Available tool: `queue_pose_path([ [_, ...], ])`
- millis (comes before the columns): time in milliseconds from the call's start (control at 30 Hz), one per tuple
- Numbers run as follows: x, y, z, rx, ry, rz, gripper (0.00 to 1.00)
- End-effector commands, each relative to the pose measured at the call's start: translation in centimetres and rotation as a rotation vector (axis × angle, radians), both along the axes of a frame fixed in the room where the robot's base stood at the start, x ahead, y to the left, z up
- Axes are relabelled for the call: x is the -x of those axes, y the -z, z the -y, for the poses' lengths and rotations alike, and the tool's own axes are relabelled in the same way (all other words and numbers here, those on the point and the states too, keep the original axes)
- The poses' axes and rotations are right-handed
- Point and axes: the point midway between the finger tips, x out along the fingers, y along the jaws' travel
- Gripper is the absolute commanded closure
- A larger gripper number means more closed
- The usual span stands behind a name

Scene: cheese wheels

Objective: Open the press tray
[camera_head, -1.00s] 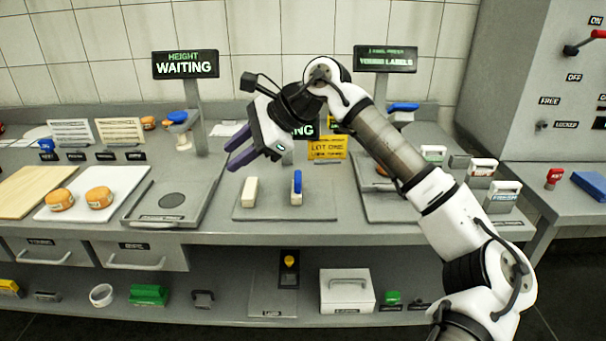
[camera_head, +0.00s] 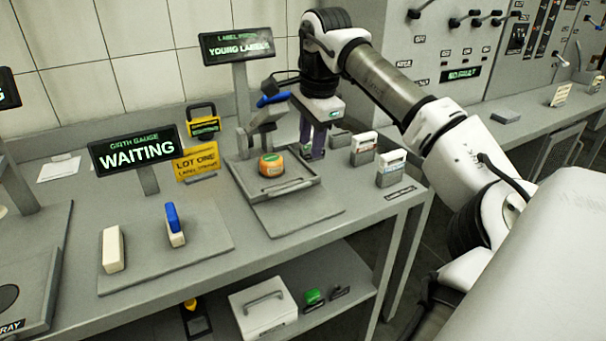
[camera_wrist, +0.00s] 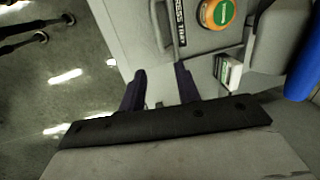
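The press tray (camera_head: 292,187) is a grey tray at the label press in the head view. An orange cheese wheel with a green label (camera_head: 271,164) sits on it; the wheel also shows in the wrist view (camera_wrist: 215,12). In the wrist view the tray's bar handle (camera_wrist: 157,27) runs beside the "PRESS TRAY" label (camera_wrist: 179,24). My gripper (camera_head: 313,152) points down at the right side of the tray. In the wrist view its two dark fingers (camera_wrist: 160,72) are apart with nothing between them, short of the handle.
The press's blue-ended lever (camera_head: 273,99) stands above the tray. Label cartridges (camera_head: 392,168) stand to the right of it. The girth gauge (camera_head: 135,150) and two small blocks on a plate are at left. The bench front edge by the tray is clear.

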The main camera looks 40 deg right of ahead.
Motion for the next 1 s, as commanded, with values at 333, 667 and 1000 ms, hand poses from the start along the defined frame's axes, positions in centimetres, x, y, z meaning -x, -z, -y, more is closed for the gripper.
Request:
queue_pose_path([
  [333,-1.4,7.2,0.2,-0.003,-0.002,0.000,0.67],
  [667,-1.9,10.1,0.3,-0.002,-0.001,0.001,0.67],
  [1000,-1.9,10.2,0.3,-0.002,-0.001,0.001,0.78],
])
